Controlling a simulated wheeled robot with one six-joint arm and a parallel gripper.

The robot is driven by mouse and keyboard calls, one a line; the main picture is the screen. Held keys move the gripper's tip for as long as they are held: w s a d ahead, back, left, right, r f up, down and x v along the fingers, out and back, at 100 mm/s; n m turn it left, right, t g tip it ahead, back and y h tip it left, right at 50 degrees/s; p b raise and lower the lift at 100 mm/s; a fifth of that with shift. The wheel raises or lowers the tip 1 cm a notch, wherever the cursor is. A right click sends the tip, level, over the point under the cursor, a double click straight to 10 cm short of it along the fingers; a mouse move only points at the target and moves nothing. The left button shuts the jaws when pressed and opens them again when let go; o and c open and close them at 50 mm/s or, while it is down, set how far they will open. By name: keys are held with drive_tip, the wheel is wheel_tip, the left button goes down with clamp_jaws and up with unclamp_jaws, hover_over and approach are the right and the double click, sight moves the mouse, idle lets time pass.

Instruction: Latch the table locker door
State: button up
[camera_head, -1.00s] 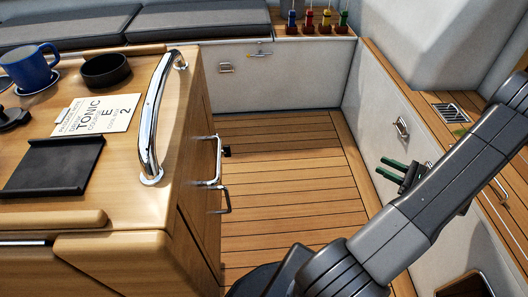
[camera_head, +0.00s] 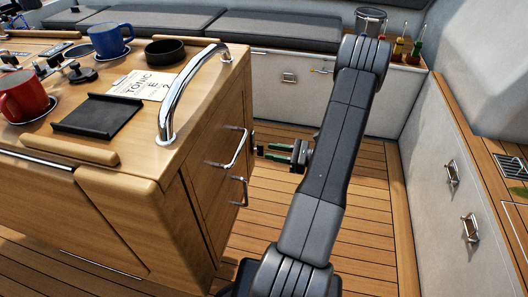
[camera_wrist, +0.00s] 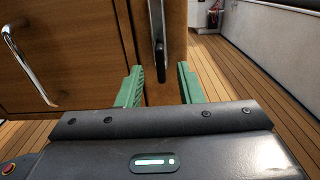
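The wooden table stands at the left with the locker door (camera_head: 207,150) on its right-hand side face. The face carries two chrome handles, an upper one (camera_head: 236,150) and a lower one (camera_head: 243,192). My gripper (camera_head: 268,152) is just right of the upper handle, pointing left at it. In the wrist view my green fingers (camera_wrist: 160,88) are apart and empty. A vertical metal handle with a dark lower end (camera_wrist: 158,40) shows beyond them, in line with the gap. Another chrome handle (camera_wrist: 30,62) is at the left. A dark seam runs between them; I cannot tell whether the door is fully closed.
On the tabletop are a chrome grab rail (camera_head: 180,95), a red mug (camera_head: 25,97), a blue mug (camera_head: 110,40), a black bowl (camera_head: 167,51) and a black tray (camera_head: 98,118). A white locker wall (camera_head: 445,150) bounds the right. Plank floor (camera_head: 375,190) lies between, clear.

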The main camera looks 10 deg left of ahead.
drive_tip(key=a, duration=0.3)
drive_tip(key=shift+w+a, duration=0.1)
drive_tip(key=shift+a, duration=0.1)
clamp_jaws()
